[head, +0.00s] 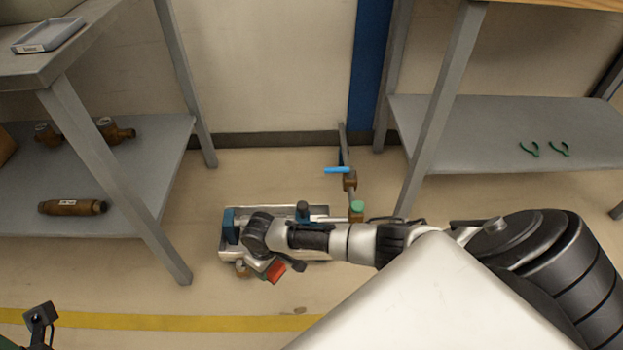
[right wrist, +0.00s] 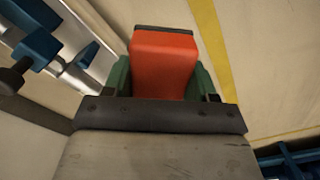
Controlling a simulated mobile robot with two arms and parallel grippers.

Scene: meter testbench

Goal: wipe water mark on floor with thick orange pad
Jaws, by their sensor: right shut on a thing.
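The thick orange pad (right wrist: 163,62) is held between the green fingers of my right gripper (right wrist: 165,85) in the right wrist view. In the head view the pad (head: 276,271) shows small and red-orange, in front of the metal testbench, with my right gripper (head: 267,267) shut on it. A small brownish mark (head: 293,310) lies on the floor by the yellow line, below and slightly right of the pad; I cannot tell surely that it is the water mark. A dark part of my left gripper (head: 38,318) shows at the lower left; its fingers are not clear.
The low metal testbench (head: 318,212) with blue clamps and a pipe with a blue-handled valve (head: 337,170) stands behind the right gripper. Grey shelves stand left (head: 150,150) and right (head: 480,150). The floor along the yellow line (head: 180,322) is mostly clear.

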